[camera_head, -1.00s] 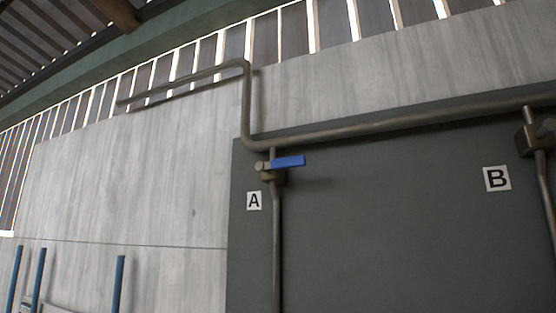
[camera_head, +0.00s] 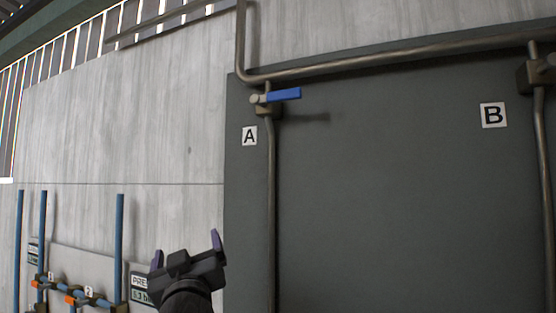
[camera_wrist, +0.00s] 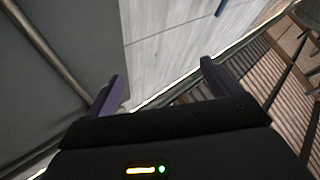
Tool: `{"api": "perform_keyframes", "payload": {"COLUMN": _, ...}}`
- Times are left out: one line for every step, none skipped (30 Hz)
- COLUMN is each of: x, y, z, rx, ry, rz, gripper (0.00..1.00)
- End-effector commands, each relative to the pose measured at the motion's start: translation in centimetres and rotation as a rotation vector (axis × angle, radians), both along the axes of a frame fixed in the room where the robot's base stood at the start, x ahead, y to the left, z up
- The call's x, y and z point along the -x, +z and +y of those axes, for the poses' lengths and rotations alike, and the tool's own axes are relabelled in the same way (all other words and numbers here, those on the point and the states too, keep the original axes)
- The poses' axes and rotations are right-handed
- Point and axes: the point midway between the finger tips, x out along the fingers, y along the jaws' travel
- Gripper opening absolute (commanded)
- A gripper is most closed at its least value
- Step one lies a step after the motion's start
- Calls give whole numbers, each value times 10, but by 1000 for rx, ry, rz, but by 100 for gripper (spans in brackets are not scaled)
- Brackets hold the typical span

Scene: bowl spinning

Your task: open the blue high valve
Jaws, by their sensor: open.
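The blue valve handle (camera_head: 284,95) is high on the wall, beside label A (camera_head: 249,136). It points right, roughly crosswise to the vertical pipe (camera_head: 270,200) below it, and is fixed to a brass-coloured valve body (camera_head: 264,104). My gripper (camera_head: 186,246) is in the lower middle of the head view, below and left of the valve. It is open and empty, well apart from the handle in the picture. In the wrist view, its two purple fingers (camera_wrist: 163,78) are spread with nothing between them. The blue valve handle does not show clearly in the wrist view.
A second valve (camera_head: 540,73) by label B (camera_head: 493,115) is at the right edge. Blue pipes with small orange-handled valves (camera_head: 72,298) and signs stand at lower left.

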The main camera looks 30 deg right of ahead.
Motion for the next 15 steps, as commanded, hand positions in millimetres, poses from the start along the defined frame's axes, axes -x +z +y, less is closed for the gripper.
{"api": "perform_keyframes", "payload": {"x": 19, "y": 45, "z": -7, "rx": 3, "ry": -65, "rz": -124, "gripper": 89}}
{"api": "perform_keyframes", "payload": {"x": 32, "y": 68, "z": -12, "rx": 1, "ry": -113, "rz": -190, "gripper": 89}}
{"api": "perform_keyframes", "payload": {"x": 50, "y": 95, "z": -21, "rx": -4, "ry": -180, "rz": -268, "gripper": 89}}
{"api": "perform_keyframes", "payload": {"x": 64, "y": 113, "z": -27, "rx": -12, "ry": -231, "rz": -320, "gripper": 89}}
{"api": "perform_keyframes", "payload": {"x": 78, "y": 128, "z": -34, "rx": -22, "ry": -278, "rz": -363, "gripper": 89}}
{"api": "perform_keyframes", "payload": {"x": 94, "y": 144, "z": -42, "rx": -36, "ry": -338, "rz": -411, "gripper": 89}}
{"api": "perform_keyframes", "payload": {"x": 106, "y": 154, "z": -48, "rx": -47, "ry": -379, "rz": -439, "gripper": 89}}
{"api": "perform_keyframes", "payload": {"x": 115, "y": 161, "z": -53, "rx": -58, "ry": -414, "rz": -461, "gripper": 89}}
{"api": "perform_keyframes", "payload": {"x": 126, "y": 169, "z": -58, "rx": -70, "ry": -453, "rz": -483, "gripper": 89}}
{"api": "perform_keyframes", "payload": {"x": 132, "y": 172, "z": -61, "rx": -77, "ry": -475, "rz": -493, "gripper": 89}}
{"api": "perform_keyframes", "payload": {"x": 137, "y": 175, "z": -64, "rx": -83, "ry": -493, "rz": -503, "gripper": 89}}
{"api": "perform_keyframes", "payload": {"x": 140, "y": 177, "z": -66, "rx": -87, "ry": -508, "rz": -508, "gripper": 89}}
{"api": "perform_keyframes", "payload": {"x": 142, "y": 178, "z": -67, "rx": -89, "ry": -514, "rz": -510, "gripper": 89}}
{"api": "perform_keyframes", "payload": {"x": 143, "y": 178, "z": -67, "rx": -89, "ry": -517, "rz": -510, "gripper": 89}}
{"api": "perform_keyframes", "payload": {"x": 143, "y": 178, "z": -67, "rx": -89, "ry": -519, "rz": -510, "gripper": 89}}
